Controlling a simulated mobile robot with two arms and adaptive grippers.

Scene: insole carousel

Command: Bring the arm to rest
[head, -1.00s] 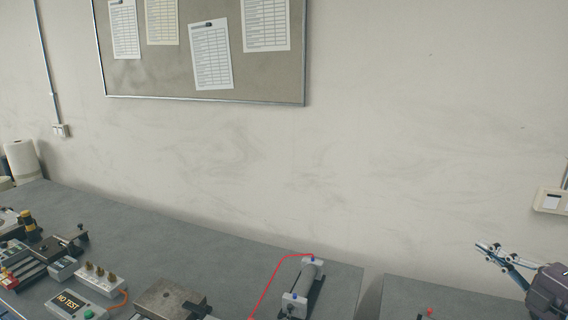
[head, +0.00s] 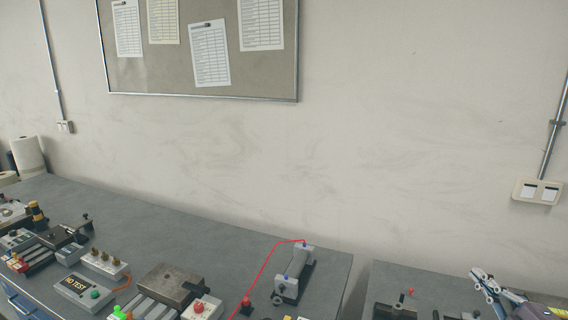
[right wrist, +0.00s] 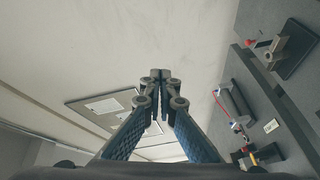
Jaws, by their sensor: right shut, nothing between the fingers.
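My right gripper (head: 484,280) shows at the lower right of the head view, above the right-hand bench. In the right wrist view its two fingers (right wrist: 159,78) meet at the tips, and nothing is between them. It is clear of the benches and touches nothing that I can see. My left gripper is not in view.
The left bench (head: 190,235) carries a grey box marked NO TEST (head: 82,290), a metal block fixture (head: 170,283) and a cylinder with a red hose (head: 294,272). A gap separates it from the right bench (head: 420,275). A pinboard (head: 200,90) hangs on the wall.

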